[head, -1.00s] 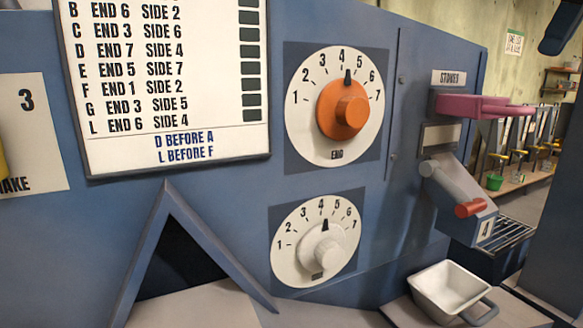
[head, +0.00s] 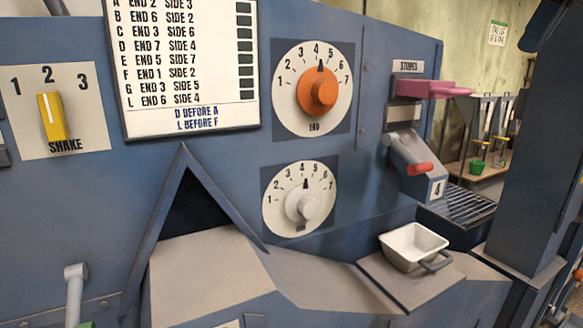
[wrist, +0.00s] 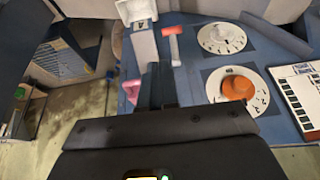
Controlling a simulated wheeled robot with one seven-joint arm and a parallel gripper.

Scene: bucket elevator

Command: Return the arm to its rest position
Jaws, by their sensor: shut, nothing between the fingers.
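My gripper (wrist: 158,82) shows in the wrist view as dark, closed fingers with nothing held between them. It points toward the blue machine, which appears upside down there. The orange END knob (wrist: 238,88) and the white knob (wrist: 222,36) are to the right of the fingers and apart from them. My gripper is not in the head view. In the head view, the orange END knob (head: 318,95) points near 4, and the white knob (head: 304,207) below it also points near 4.
A yellow SHAKE switch (head: 52,117) stands at 2. A STONES dispenser with a red-ended lever (head: 410,158) is at right, above a grate (head: 462,207). A white pan (head: 413,246) rests on a ledge. A printed board (head: 185,70) hangs on the blue panel.

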